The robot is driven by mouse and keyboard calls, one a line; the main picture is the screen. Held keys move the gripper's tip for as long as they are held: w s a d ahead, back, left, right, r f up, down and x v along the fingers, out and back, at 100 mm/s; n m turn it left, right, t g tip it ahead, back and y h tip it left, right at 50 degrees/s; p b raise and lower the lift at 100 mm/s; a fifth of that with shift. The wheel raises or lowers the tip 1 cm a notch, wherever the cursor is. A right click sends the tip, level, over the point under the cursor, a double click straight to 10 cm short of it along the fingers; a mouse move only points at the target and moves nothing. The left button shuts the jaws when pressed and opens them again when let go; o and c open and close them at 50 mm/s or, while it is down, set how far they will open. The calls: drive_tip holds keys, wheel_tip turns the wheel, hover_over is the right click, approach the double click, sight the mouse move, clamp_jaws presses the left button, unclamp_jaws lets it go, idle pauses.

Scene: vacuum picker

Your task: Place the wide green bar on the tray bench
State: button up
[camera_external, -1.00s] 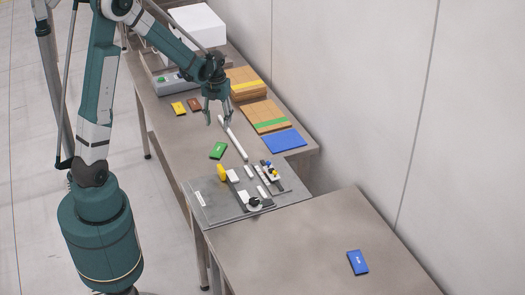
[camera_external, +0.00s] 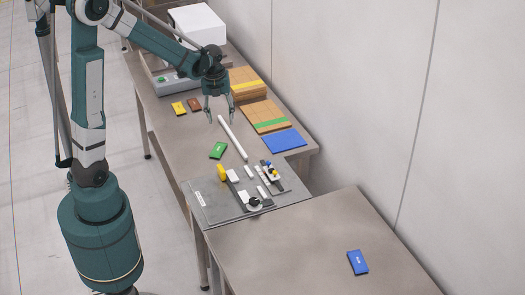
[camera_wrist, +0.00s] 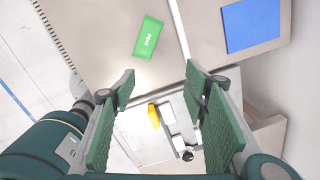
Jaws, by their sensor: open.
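The wide green bar (camera_external: 218,150) lies flat on the long grey bench (camera_external: 188,139), left of a white rod. It also shows in the wrist view (camera_wrist: 148,38), at the top, with white lettering, beyond the fingertips. My gripper (camera_external: 221,119) is open and empty, above the bench on the far side of the bar. In the wrist view my gripper's fingers (camera_wrist: 160,75) are wide apart with nothing between them. A separate near bench (camera_external: 300,245) holds one blue bar (camera_external: 357,262). I cannot tell which surface is the tray bench.
The white rod (camera_external: 233,138) lies right of the green bar. A grey plate with a black-knobbed fixture (camera_external: 215,208) stands nearer. Yellow (camera_external: 179,108) and brown (camera_external: 194,104) bars lie further back. Cardboard stacks (camera_external: 262,114) and a blue sheet (camera_external: 284,141) lie along the wall side.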

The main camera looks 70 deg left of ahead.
drive_tip(key=s+d+r+n+t, duration=0.1)
drive_tip(key=s+d+r+n, duration=0.2)
drive_tip(key=d+r+n, duration=0.3)
drive_tip(key=s+d+r+n+t, duration=0.2)
drive_tip(key=s+d+r+n, duration=0.3)
drive_tip(key=d, duration=0.4)
drive_tip(key=s+d+r+n+t, duration=0.3)
drive_tip(key=s+d+r+n, duration=0.1)
drive_tip(key=s+d+n, duration=0.5)
drive_tip(key=shift+d+r+n, duration=0.15)
drive_tip(key=shift+d+n, duration=0.45)
drive_tip(key=shift+n, duration=0.4)
